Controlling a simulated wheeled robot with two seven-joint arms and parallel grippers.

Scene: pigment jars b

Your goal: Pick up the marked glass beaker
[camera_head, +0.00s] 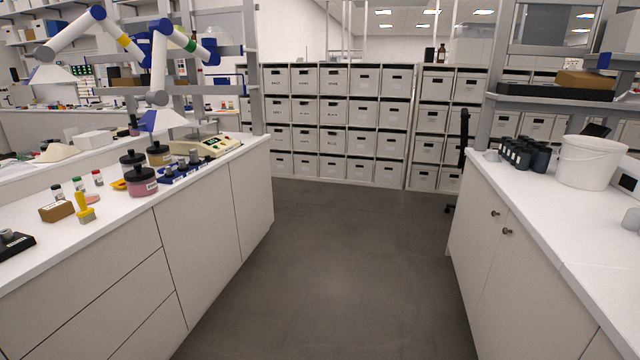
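I cannot make out a marked glass beaker with certainty. A small pale grey, possibly glass, vessel (491,155) stands at the far left corner of the right counter, beside several dark bottles (520,154). It is too small to show any marking. Another greyish object (631,220) is partly cut off at the right edge of the head view. Neither of my grippers is in view.
The left counter (128,222) holds lidded jars (142,182), a scale (208,146) and small bottles. Extraction arms hang above it. A white bucket (589,162) stands on the right counter (535,205). The floor (335,265) between is clear, up to box shelves (333,125).

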